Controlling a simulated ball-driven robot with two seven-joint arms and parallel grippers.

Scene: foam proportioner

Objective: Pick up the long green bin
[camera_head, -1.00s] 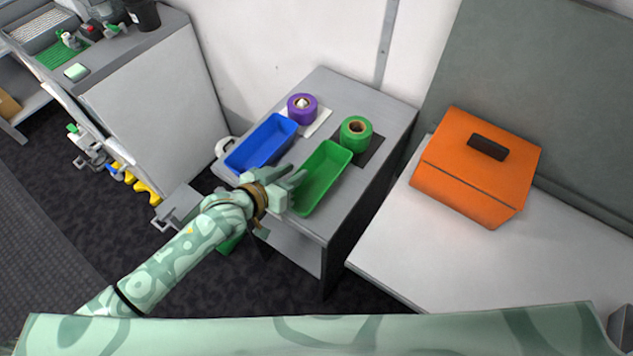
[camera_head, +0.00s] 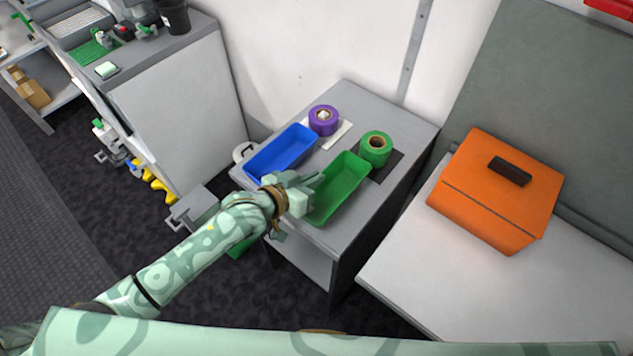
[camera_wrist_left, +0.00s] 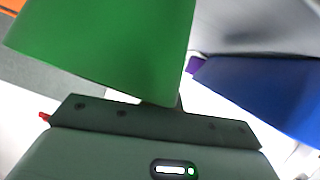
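The long green bin (camera_head: 342,190) is an open-topped trough on the right part of the grey cabinet top in the head view. My left gripper (camera_head: 314,182) reaches in from the left, and its fingers are at the bin's near left side. In the left wrist view the green bin (camera_wrist_left: 105,45) fills the upper left, very close above the gripper body. The fingertips are mostly hidden there, so I cannot tell whether they grip the bin's wall or only stand beside it. My right gripper is not in view.
A blue bin (camera_head: 281,153) stands left of the green one. Purple tape (camera_head: 323,120) and green tape (camera_head: 376,148) stand behind the bins. An orange box (camera_head: 495,195) sits on the white bench (camera_head: 440,275) at right. The wall is close behind the cabinet (camera_head: 405,120).

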